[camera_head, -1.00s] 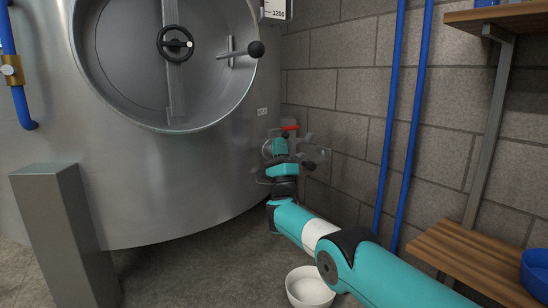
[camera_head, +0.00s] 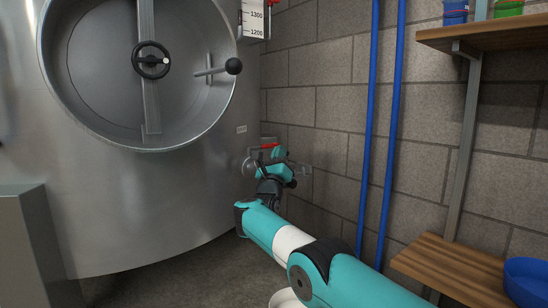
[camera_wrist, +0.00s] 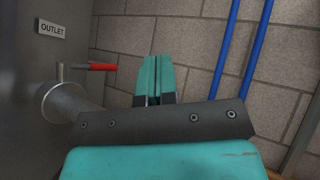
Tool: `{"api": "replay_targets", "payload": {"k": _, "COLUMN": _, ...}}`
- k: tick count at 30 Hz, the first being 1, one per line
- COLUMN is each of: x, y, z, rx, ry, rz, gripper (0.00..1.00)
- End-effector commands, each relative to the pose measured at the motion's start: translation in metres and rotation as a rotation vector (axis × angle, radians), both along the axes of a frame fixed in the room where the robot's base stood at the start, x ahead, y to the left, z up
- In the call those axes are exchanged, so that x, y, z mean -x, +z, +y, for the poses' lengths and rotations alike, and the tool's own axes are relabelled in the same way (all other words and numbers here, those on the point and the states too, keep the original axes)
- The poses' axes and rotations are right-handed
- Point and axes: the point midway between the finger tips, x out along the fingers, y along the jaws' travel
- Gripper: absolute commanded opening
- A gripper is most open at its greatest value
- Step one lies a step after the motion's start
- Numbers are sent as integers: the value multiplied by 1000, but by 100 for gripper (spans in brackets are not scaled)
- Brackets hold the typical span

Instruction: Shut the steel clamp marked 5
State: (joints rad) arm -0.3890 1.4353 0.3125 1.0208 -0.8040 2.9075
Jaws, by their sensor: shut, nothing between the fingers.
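My gripper (camera_head: 279,152) reaches to the outlet at the tank's lower right side. In the wrist view my gripper (camera_wrist: 152,78) has its two teal fingers together and empty. They point toward the block wall, right of the outlet pipe (camera_wrist: 68,102). A red-handled lever (camera_wrist: 100,67) sits on that pipe, under a plate reading OUTLET (camera_wrist: 51,29). The red lever (camera_head: 269,146) also shows in the head view, just behind my gripper. I cannot make out a clamp or a number 5. Small steel parts around the outlet are partly hidden by my gripper.
The big steel tank (camera_head: 150,200) fills the left, with its round door and black handwheel (camera_head: 151,60). Two blue pipes (camera_head: 385,130) run down the block wall. Wooden shelves (camera_head: 450,265) stand at right. A white bowl (camera_head: 284,298) is partly hidden below my arm.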

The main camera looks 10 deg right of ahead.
Motion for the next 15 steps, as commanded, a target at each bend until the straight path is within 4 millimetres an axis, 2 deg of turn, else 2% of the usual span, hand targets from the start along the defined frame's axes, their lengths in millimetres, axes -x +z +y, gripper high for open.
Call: {"api": "replay_targets", "payload": {"k": 15, "x": -6, "y": -6, "z": -12, "rx": -113, "ry": -3, "rz": 61, "gripper": 0}}
